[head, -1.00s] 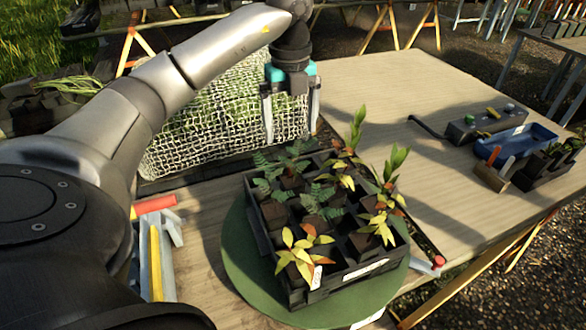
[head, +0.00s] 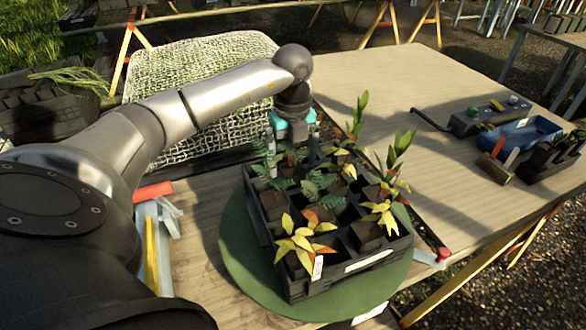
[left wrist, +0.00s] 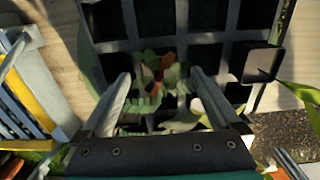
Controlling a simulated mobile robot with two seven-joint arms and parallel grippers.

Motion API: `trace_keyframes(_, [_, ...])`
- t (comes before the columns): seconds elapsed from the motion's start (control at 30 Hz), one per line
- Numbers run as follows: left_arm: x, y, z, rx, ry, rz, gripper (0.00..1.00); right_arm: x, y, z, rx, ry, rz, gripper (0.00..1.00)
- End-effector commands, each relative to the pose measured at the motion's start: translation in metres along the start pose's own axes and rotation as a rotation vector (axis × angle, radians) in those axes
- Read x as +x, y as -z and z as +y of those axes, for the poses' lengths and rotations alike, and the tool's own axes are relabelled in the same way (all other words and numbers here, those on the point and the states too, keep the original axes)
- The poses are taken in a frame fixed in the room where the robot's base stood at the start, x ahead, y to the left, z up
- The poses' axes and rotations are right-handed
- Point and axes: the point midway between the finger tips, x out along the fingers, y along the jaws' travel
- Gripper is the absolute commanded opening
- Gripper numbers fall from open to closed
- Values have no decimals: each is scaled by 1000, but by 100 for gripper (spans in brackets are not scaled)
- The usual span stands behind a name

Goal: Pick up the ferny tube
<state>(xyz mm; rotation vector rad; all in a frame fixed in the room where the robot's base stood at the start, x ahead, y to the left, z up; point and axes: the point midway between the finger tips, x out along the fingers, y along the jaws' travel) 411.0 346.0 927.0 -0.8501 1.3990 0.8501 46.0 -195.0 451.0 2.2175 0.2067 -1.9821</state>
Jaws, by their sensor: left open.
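Ferny tubes with feathery blue-green leaves stand in the black tray (head: 345,283): one ferny tube (head: 318,187) near the middle and another ferny plant (head: 266,158) at the back left. My left gripper (head: 293,166) is open, pointing down over the tray's back row, its fingers among the foliage. In the left wrist view, a plant with green and orange leaves (left wrist: 158,76) shows between the spread fingertips (left wrist: 161,82). I cannot tell whether it is ferny or whether the fingers touch it. The back-row pots are partly hidden. My right gripper is not in view.
The tray sits on a round green turntable (head: 240,262). Yellow-orange plants (head: 302,243) and tall leafy ones (head: 395,155) crowd the front and right cells. A netted bale (head: 195,75) stands behind. A blue tray (head: 525,140) lies far right; the bench between is mostly clear.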

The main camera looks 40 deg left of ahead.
Motion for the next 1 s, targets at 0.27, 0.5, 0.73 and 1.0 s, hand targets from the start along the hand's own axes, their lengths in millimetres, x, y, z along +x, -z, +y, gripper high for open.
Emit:
trace_keyframes(0.27, [27,0,-1,0,1,-1,97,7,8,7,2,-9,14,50])
trace_keyframes(0.5, [26,0,-1,0,1,-1,85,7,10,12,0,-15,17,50])
trace_keyframes(0.73, [26,0,0,0,1,-1,59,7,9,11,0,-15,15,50])
trace_keyframes(1.0, [26,0,0,0,1,-1,28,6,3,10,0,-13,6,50])
